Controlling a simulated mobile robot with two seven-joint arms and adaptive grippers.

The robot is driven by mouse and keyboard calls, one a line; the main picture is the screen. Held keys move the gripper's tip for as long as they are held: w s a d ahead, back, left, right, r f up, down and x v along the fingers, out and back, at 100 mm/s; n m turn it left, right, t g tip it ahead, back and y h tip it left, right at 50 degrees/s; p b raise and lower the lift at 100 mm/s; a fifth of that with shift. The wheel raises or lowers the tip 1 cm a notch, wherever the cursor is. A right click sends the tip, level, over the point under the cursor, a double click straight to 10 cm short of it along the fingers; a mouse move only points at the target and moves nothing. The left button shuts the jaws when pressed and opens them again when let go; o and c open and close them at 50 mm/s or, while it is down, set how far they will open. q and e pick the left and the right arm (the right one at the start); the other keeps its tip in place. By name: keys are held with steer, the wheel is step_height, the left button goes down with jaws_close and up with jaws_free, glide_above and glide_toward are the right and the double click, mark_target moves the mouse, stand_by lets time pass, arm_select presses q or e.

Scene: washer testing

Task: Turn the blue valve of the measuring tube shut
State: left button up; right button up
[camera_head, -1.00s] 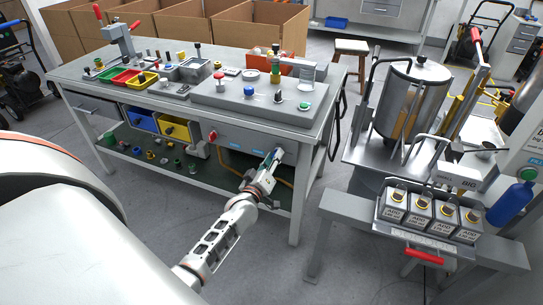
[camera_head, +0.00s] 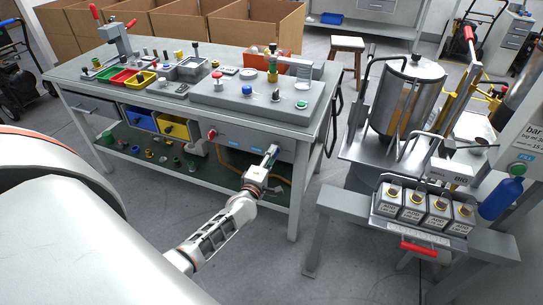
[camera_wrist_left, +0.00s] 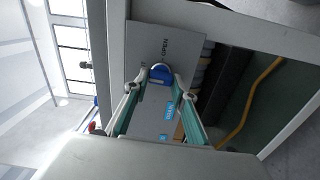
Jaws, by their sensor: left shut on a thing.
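The blue valve (camera_wrist_left: 160,73) shows in the left wrist view as a small rounded handle on a grey panel (camera_wrist_left: 160,38) marked OPEN. My left gripper (camera_wrist_left: 158,79) is shut on it, with one finger on each side. In the head view my left gripper (camera_head: 271,157) reaches the front panel (camera_head: 232,141) of the workbench, and the valve is hidden there. A clear glass tube (camera_head: 304,70) stands on the bench top; I cannot tell whether it is the measuring tube. My right gripper is not in view.
The workbench (camera_head: 150,88) carries a button console (camera_head: 230,101) and small bins. Its lower shelf (camera_head: 120,146) lies below the panel. A yellow hose (camera_wrist_left: 262,85) hangs beside the panel. A metal tank stand (camera_head: 345,205) stands to the right, with open floor between.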

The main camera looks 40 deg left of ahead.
arm_select(q)
steer(key=shift+n, duration=0.3)
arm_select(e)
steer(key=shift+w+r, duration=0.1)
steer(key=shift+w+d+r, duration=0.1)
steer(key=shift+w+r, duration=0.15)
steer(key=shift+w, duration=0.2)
arm_select(q)
steer(key=o, duration=1.1)
steer(key=v, duration=1.2)
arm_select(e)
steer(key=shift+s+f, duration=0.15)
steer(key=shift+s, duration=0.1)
